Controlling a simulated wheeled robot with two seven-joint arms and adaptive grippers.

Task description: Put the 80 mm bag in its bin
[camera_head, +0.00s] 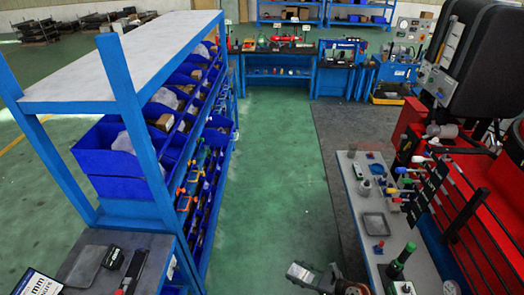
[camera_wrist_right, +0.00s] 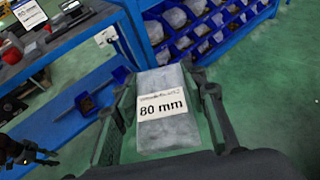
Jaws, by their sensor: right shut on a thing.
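The 80 mm bag (camera_wrist_right: 165,135) is a pale grey block-like bag with a white label reading "80 mm". My right gripper (camera_wrist_right: 160,95) is shut on it, with one finger on each side, and holds it over the green floor. In the head view my right gripper (camera_head: 325,280) is at the bottom edge, partly cut off, right of the shelf rack. Blue bins (camera_head: 118,188) stand on the rack, several with bags in them. I cannot read which bin is for 80 mm. A dark gripper-like shape, probably my left gripper (camera_wrist_right: 28,152), is at the wrist view's lower left; its jaws are unclear.
The blue rack (camera_head: 128,95) with a grey top stands on the left. A sign (camera_head: 38,284) with "mm" stands on a low bench at its near end. A workbench (camera_head: 372,215) with tools and a green bottle (camera_head: 401,262) is on the right. The green aisle between is clear.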

